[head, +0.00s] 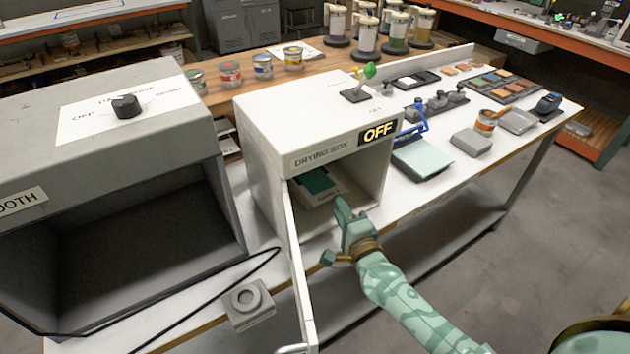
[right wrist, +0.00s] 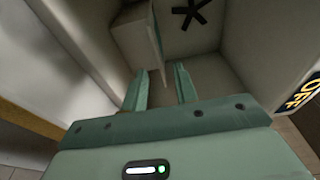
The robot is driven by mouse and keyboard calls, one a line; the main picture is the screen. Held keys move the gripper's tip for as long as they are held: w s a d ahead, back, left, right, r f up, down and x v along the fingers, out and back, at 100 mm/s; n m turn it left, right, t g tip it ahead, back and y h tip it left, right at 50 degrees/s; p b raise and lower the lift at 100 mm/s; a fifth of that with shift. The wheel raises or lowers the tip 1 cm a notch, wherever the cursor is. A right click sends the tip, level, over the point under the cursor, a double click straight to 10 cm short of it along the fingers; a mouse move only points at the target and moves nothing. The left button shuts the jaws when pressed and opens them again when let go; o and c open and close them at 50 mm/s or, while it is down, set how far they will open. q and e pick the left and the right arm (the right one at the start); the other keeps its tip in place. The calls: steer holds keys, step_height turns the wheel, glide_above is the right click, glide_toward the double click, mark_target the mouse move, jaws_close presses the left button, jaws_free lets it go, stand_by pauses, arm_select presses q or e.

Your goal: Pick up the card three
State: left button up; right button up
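A dark green card (head: 317,182) lies on a pale block (head: 322,197) inside the white drying box (head: 262,133). No number can be read on it, so I cannot tell if it is card three. My right gripper (head: 335,231) is at the mouth of the box, in front of the card and apart from it. In the right wrist view its two fingers (right wrist: 160,70) are spread with nothing gripped. Beyond them is the pale block (right wrist: 130,40) with a thin plate seen nearly edge-on. My left gripper is not in view.
The open box door (head: 302,275) stands close left of my right gripper. A grey booth (head: 110,190) stands further left. A small grey block with a round hole (head: 247,301) sits at the front. Trays and a pale green panel (head: 420,160) lie right of the box.

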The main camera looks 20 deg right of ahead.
mark_target(331, 196)
steer(key=w, duration=0.5)
steer(key=shift+w+b, duration=0.1)
steer(key=shift+b, duration=0.3)
jaws_close()
